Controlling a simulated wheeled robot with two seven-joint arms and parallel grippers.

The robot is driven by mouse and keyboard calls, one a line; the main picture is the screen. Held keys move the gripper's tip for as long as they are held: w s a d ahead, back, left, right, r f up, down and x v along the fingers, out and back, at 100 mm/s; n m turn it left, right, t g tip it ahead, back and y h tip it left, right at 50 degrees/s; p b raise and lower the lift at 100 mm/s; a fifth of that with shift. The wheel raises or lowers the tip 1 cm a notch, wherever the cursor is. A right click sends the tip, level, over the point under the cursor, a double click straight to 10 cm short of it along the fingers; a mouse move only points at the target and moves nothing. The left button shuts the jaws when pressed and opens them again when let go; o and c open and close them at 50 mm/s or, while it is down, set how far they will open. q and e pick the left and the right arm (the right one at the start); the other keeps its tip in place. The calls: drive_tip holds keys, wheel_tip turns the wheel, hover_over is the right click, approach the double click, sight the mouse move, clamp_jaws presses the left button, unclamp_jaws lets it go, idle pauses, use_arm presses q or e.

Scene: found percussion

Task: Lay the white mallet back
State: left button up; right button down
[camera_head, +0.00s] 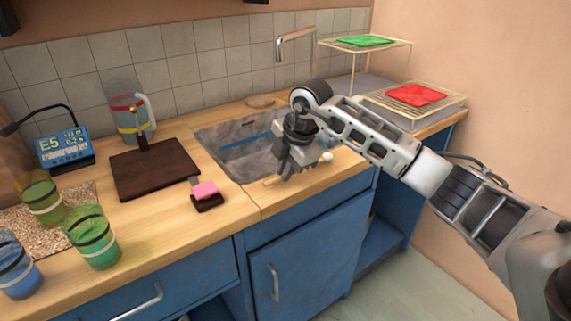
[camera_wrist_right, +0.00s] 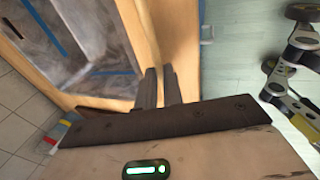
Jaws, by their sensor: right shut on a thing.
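The white mallet shows as a round white head (camera_head: 327,157) just right of my right gripper, at the front edge of the sink in the head view. A short piece of pale stick shows on the gripper's left side, low over the counter edge. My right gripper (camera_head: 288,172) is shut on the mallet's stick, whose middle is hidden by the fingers. I cannot tell whether the mallet touches the counter. My left gripper is not in view.
The grey sink (camera_head: 225,135) lies behind the gripper. A pink sponge (camera_head: 205,190) on a dark block and a brown board (camera_head: 155,170) are to the left, with a pitcher (camera_head: 130,118) and green cup (camera_head: 92,238). A wire rack (camera_head: 455,103) stands right.

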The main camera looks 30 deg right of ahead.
drive_tip(key=shift+f, duration=0.55)
idle(0.4)
drive_tip(key=c, duration=1.5)
unclamp_jaws()
drive_tip(key=shift+o, duration=0.2)
drive_tip(key=v, duration=1.6)
